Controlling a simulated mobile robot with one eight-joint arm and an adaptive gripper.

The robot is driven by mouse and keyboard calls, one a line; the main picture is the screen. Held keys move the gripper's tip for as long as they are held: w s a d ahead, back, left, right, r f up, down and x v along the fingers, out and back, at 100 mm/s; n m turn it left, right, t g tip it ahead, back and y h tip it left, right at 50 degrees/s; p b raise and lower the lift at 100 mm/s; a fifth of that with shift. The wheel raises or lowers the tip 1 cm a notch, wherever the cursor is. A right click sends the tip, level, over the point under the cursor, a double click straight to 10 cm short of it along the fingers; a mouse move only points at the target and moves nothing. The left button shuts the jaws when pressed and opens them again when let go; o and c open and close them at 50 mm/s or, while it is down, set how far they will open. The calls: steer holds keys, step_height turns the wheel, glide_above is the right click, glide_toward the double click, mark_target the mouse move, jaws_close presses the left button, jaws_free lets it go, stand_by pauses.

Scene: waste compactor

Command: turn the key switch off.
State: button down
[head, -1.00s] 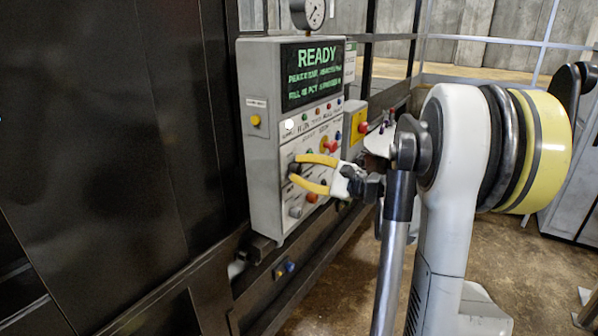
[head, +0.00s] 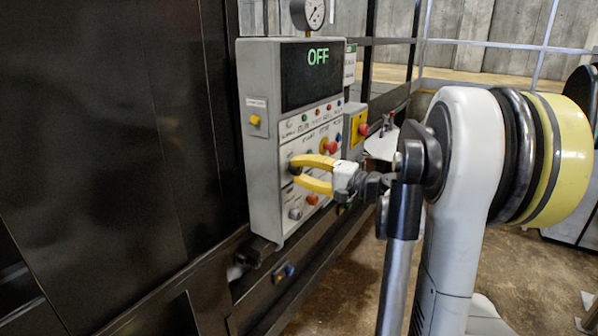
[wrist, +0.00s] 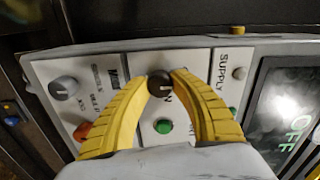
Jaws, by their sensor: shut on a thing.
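The key switch (wrist: 160,84) is a dark round knob on the pale control panel, between the yellow fingertips in the wrist view. In the head view, my gripper (head: 292,170) reaches the panel from the right. My gripper in the wrist view (wrist: 160,80) is shut on the switch, one finger on each side. The display (head: 311,75) above the panel reads OFF in green; it also shows at the right of the wrist view (wrist: 290,115). The fingers partly cover the printing around the switch.
A grey knob (wrist: 64,88), an orange button (wrist: 82,130) and a green button (wrist: 163,126) lie close around my fingers. A red mushroom button (head: 331,147) is farther right on the panel. A yellow emergency-stop box (head: 358,127) stands beyond the panel.

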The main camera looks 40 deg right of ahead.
steer(key=shift+n, duration=0.3)
steer(key=c, duration=1.1)
jaws_free()
steer(key=shift+o, duration=0.2)
steer(key=v, duration=1.2)
steer(key=shift+a, duration=0.1)
